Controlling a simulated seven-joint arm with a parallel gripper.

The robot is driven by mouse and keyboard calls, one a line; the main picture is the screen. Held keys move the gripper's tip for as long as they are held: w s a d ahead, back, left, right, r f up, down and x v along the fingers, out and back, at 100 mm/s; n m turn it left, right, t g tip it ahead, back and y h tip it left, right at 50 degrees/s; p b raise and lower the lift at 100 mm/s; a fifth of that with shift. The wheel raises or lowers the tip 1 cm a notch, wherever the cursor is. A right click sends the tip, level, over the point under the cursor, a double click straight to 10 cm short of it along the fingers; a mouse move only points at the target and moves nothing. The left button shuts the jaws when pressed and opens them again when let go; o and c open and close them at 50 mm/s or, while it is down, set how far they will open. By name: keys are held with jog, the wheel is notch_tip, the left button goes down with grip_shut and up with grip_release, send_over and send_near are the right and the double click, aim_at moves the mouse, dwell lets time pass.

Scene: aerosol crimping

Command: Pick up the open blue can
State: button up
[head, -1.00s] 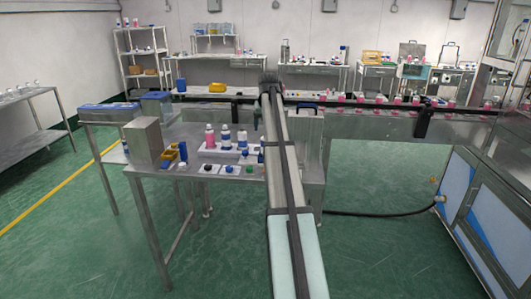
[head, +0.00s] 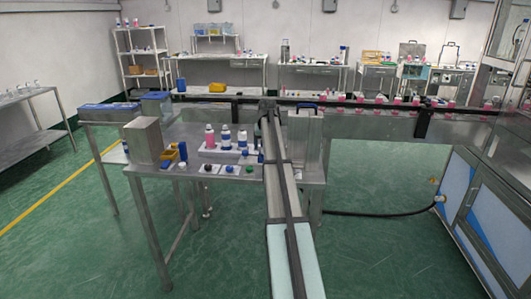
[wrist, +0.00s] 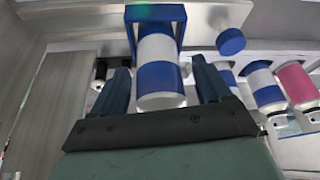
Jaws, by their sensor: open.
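A white can with a blue band (wrist: 160,75) stands out between the two dark fingers of my gripper (wrist: 159,66) in the wrist view. Gaps show on both sides of it, so the fingers are open and not closed on it. A blue square frame (wrist: 178,30) surrounds its far end; whether they touch, and whether the can is open, I cannot tell.
In the wrist view, a blue-banded bottle (wrist: 264,86), a pink bottle (wrist: 296,82) and a round blue cap (wrist: 231,41) lie to the right. In the head view, a metal box (head: 143,139) and yellow bin (head: 170,154) stand on the table's left. A conveyor with pink bottles (head: 373,100) runs behind.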

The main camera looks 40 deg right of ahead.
jog(key=shift+w+d+f, duration=0.1)
jog(key=shift+w+f, duration=0.05)
jog(key=shift+f, duration=0.25)
jog(key=shift+c, duration=0.3)
jog(key=c, duration=1.1)
